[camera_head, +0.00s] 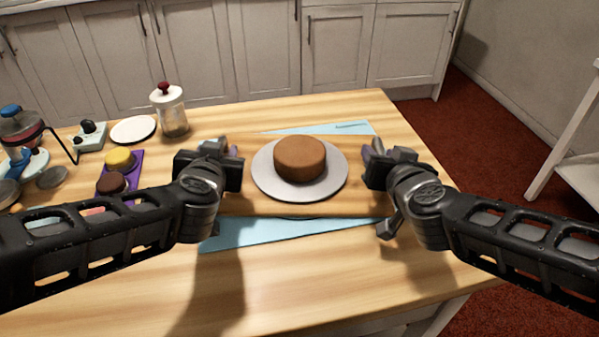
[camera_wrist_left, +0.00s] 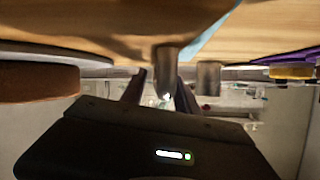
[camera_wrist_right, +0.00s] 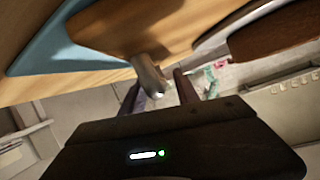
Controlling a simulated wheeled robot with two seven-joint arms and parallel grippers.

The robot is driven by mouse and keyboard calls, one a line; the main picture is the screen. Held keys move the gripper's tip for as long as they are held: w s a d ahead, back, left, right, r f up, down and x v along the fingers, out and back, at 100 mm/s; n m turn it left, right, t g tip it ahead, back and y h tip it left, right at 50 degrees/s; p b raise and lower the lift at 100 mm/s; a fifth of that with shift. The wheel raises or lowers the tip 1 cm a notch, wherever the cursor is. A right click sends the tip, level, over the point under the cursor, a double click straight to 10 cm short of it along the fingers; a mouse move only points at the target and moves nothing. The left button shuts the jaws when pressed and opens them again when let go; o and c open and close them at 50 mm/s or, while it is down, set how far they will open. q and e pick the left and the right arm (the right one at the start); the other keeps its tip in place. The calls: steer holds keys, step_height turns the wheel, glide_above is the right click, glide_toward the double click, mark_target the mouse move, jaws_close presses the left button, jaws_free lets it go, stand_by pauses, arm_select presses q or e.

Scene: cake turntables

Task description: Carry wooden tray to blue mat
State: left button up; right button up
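The wooden tray (camera_head: 345,207) lies level between my two grippers, above the light blue mat (camera_head: 262,234). The mat shows behind and in front of it; I cannot tell how large the gap below is. A white round plate (camera_head: 262,182) on the tray carries a brown cake (camera_head: 300,158). My left gripper (camera_head: 230,170) is at the tray's left end and my right gripper (camera_head: 376,168) at its right end. In both wrist views a metal handle of the tray, left (camera_wrist_left: 166,62) and right (camera_wrist_right: 148,72), sits between the dark fingers.
A purple tray (camera_head: 135,165) with small yellow and dark brown cakes is left of my left gripper. A glass jar (camera_head: 172,112) with a red knob and a white disc (camera_head: 133,130) stand at the back left. The table front (camera_head: 320,275) is clear.

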arm_select(q)
steer(key=v, duration=0.7)
steer(key=shift+s+r, duration=0.1)
steer(key=shift+s, duration=0.15)
arm_select(e)
steer(key=v, duration=0.6)
steer(key=shift+s+r, duration=0.15)
steer(key=shift+s, duration=0.1)
steer(key=shift+s+r, duration=0.15)
steer(key=shift+s, duration=0.35)
